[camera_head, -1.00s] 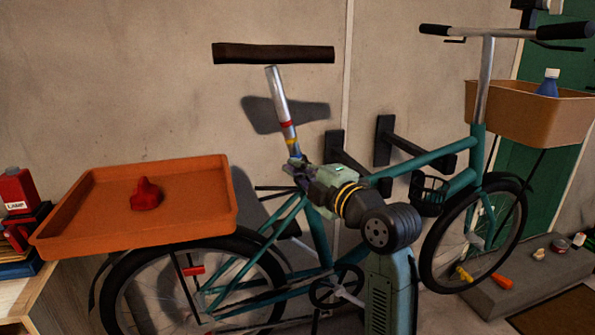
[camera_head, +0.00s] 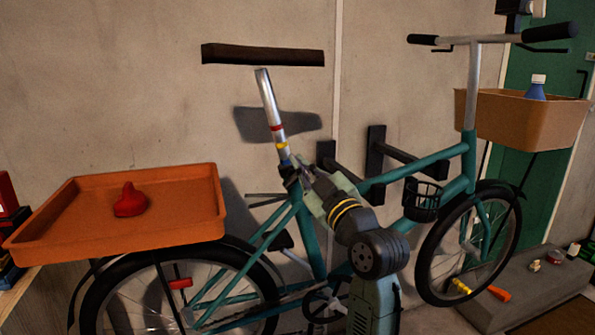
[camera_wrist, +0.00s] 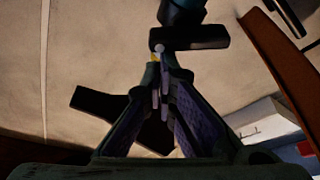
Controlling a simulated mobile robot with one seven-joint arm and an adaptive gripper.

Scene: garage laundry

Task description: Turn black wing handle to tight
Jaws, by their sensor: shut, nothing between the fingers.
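The silver seat post (camera_head: 269,103), with red, yellow and blue bands, rises from the teal bicycle frame (camera_head: 307,235). My gripper (camera_head: 296,178) is at the dark clamp area at the base of the post and hides much of it in the head view. In the wrist view a black bar, apparently the black wing handle (camera_wrist: 203,38), sits beside the dark tube end, just beyond my fingertips (camera_wrist: 160,62). The fingers are shut with nothing between them. I cannot tell whether the tips touch the handle.
An orange tray (camera_head: 75,217) with a red object (camera_head: 130,200) is over the rear wheel. Black wall brackets (camera_head: 376,152) are behind the frame. A tan basket (camera_head: 522,122) holding a blue bottle (camera_head: 537,87) is at right.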

